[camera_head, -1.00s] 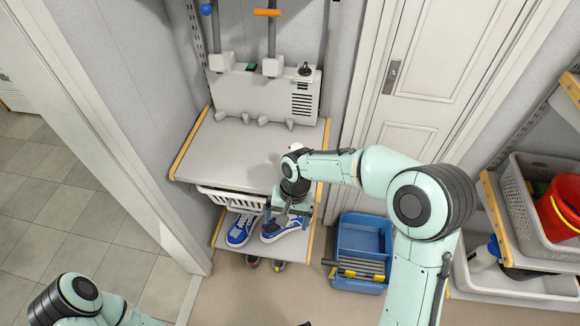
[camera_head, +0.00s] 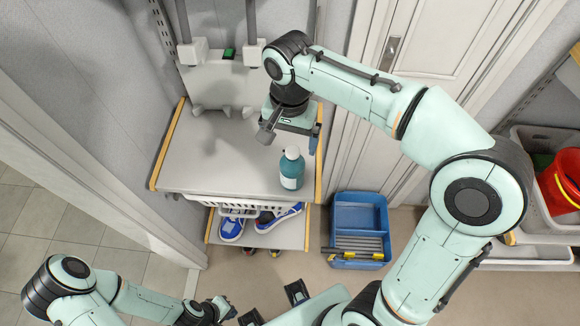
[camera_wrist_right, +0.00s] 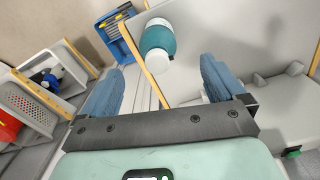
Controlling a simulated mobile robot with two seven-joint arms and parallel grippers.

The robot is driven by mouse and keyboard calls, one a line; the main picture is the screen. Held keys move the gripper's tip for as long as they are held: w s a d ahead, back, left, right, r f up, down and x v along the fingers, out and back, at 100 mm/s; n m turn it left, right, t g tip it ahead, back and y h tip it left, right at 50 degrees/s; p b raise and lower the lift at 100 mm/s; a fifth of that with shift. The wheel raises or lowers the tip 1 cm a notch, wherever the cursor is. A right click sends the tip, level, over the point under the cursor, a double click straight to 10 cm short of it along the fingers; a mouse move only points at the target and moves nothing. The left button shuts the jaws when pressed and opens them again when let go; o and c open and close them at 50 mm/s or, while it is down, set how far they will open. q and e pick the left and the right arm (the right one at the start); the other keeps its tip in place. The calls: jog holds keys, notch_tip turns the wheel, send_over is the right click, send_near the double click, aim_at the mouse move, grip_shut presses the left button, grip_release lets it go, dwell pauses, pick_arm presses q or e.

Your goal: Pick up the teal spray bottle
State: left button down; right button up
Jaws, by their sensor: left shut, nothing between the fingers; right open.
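The teal spray bottle (camera_head: 291,172) stands on the grey shelf top (camera_head: 215,165), near its front right corner. It has a pale top and a white label. In the right wrist view the bottle (camera_wrist_right: 157,42) lies beyond the fingertips, in line with the gap between them. My right gripper (camera_head: 291,138) is open and empty, above and behind the bottle, apart from it. Its two blue fingers also show in the wrist view (camera_wrist_right: 161,72). My left gripper (camera_head: 222,308) is shut and empty at the bottom of the head view, far from the shelf.
A white basket (camera_head: 250,202) hangs under the shelf top, with blue shoes (camera_head: 232,229) on the lower shelf. A blue crate (camera_head: 360,213) stands on the floor to the right. A grey basket with a red bucket (camera_head: 565,182) is at far right. The shelf top's left part is clear.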

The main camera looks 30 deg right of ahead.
aim_at(290, 152)
notch_tip(290, 152, down, 3)
jog(key=shift+s+f, duration=0.1)
jog(key=shift+s, duration=0.05)
jog(key=shift+f, duration=0.5)
jog(key=f, duration=0.3)
jog(key=f+b, duration=0.1)
jog(key=f, duration=0.1)
jog(key=shift+w+d, duration=0.2)
jog(key=shift+d, duration=0.2)
pick_arm(q)
jog(key=shift+s+f, duration=0.45)
jog(key=shift+f, duration=0.2)
pick_arm(e)
jog(key=shift+c, duration=0.3)
grip_shut()
jog(key=shift+r, duration=0.15)
